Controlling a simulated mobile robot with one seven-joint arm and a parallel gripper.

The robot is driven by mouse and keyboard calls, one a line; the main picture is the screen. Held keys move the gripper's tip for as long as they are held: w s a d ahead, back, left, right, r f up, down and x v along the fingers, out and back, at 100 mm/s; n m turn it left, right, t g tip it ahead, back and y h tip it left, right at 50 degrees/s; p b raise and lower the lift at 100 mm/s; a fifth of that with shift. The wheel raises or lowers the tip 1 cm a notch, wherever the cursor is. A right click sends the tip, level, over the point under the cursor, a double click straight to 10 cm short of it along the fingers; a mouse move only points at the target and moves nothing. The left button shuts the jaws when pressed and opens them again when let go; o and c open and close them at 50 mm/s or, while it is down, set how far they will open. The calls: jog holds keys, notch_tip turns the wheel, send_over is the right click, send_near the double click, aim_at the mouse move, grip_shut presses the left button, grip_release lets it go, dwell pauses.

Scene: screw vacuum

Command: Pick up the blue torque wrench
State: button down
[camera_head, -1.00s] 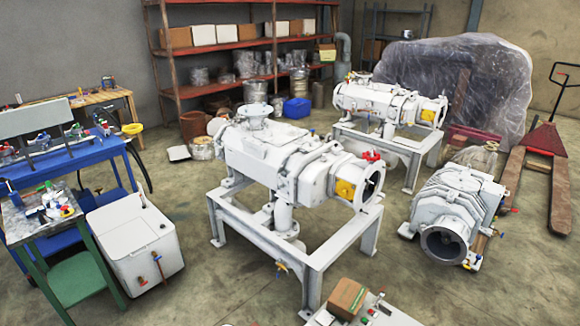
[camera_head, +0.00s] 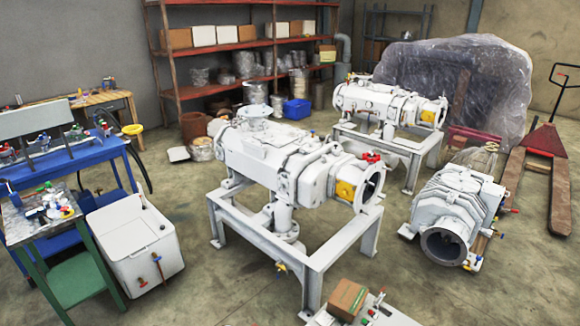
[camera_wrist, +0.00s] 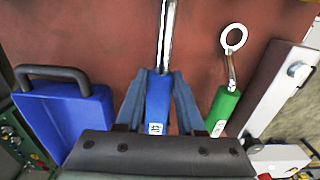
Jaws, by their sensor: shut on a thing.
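The blue torque wrench (camera_wrist: 158,103) shows in the wrist view, with a blue handle bearing a small white label and a metal shaft (camera_wrist: 166,30) running up out of the picture. My gripper (camera_wrist: 155,80) is shut on its blue handle, one finger on each side. The lower end of the handle is hidden behind the dark gripper body. Whether the wrench touches the reddish-brown surface (camera_wrist: 90,45) behind it, I cannot tell. In the head view neither the gripper nor the wrench can be made out.
A green-handled tool with a ring end (camera_wrist: 225,105) lies close on the right. A blue case with a dark handle (camera_wrist: 62,110) is on the left. In the head view, white pumps on frames (camera_head: 290,165) fill the middle, with a blue workbench (camera_head: 90,160) on the left.

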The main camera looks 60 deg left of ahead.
jog(key=shift+r, duration=0.15)
notch_tip(320, 180, up, 10)
jog(key=shift+f+b, duration=0.1)
jog(key=shift+b, duration=0.25)
jog(key=shift+w, duration=0.15)
dwell(0.3)
